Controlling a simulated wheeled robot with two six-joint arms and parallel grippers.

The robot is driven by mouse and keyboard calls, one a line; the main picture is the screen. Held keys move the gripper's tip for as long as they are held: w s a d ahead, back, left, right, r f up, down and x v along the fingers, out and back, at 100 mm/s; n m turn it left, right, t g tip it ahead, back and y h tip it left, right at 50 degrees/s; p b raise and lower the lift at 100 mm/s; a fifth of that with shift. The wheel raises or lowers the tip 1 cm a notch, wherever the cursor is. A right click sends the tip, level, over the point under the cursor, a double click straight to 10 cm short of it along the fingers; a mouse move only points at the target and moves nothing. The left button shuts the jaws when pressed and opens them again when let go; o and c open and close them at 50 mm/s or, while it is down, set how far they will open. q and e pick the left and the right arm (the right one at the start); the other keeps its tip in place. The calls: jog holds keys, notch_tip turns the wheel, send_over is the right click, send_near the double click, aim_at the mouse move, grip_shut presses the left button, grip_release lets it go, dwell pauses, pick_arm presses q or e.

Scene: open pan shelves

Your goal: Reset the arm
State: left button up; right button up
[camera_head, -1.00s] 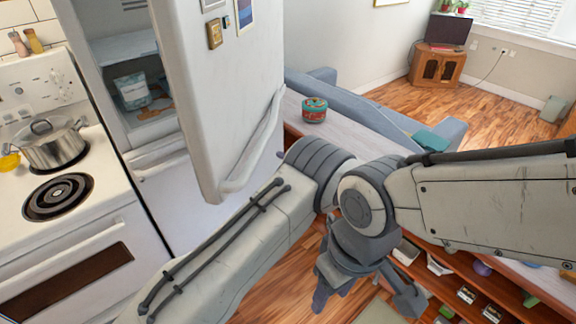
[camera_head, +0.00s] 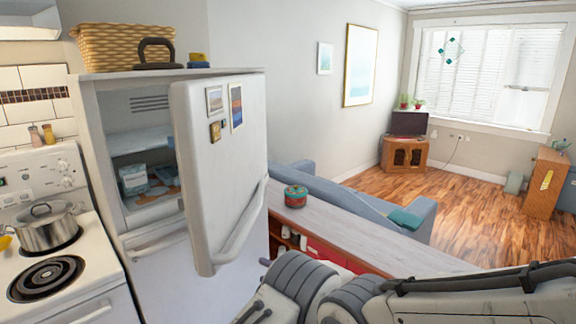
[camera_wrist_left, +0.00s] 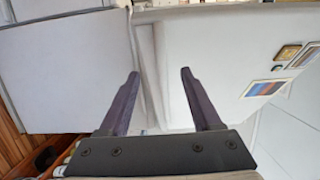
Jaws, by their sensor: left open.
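My left gripper (camera_wrist_left: 160,75) is open in the left wrist view, with its two dark fingers apart and nothing between them. Beyond the fingers are pale surfaces of the white fridge, seen at a rolled angle. In the head view my arm's grey joints and white links cross the bottom edge, and the gripper's fingers cannot be made out there. The fridge's upper door (camera_head: 222,165) stands open, with a curved handle. My right gripper is not in view.
A stove (camera_head: 65,235) with a steel pot (camera_head: 48,232) stands left of the fridge. A wooden counter (camera_head: 365,235) bearing a red and teal tin (camera_head: 295,196) lies to the right, near my arm. A blue sofa (camera_head: 350,190) is behind it. Floor is clear farther back.

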pick_arm(q)
jog(key=w+a+r+n+t+h, duration=0.1)
jog(key=w+a+r+t+h, duration=0.25)
jog(key=w+r+h, duration=0.35)
jog(key=s+a+f+n+g+h, duration=0.2)
jog(key=s+a+g+h, duration=0.15)
jog(key=s, duration=0.65)
jog(key=s+a+f+n+g+h, duration=0.2)
jog(key=s+a+g, duration=0.15)
jog(key=s, duration=0.75)
jog(key=s+a+f+n+g+h, duration=0.1)
jog(key=s+a+f+g+h, duration=0.2)
jog(key=s, duration=0.7)
jog(key=s+d+r+m+g+b, duration=0.3)
jog(key=s+d+m, duration=0.4)
jog(key=s+d, duration=0.6)
jog(key=shift+s+d+r+h, duration=0.35)
jog(key=shift+s+d, duration=0.05)
jog(key=shift+s, duration=0.05)
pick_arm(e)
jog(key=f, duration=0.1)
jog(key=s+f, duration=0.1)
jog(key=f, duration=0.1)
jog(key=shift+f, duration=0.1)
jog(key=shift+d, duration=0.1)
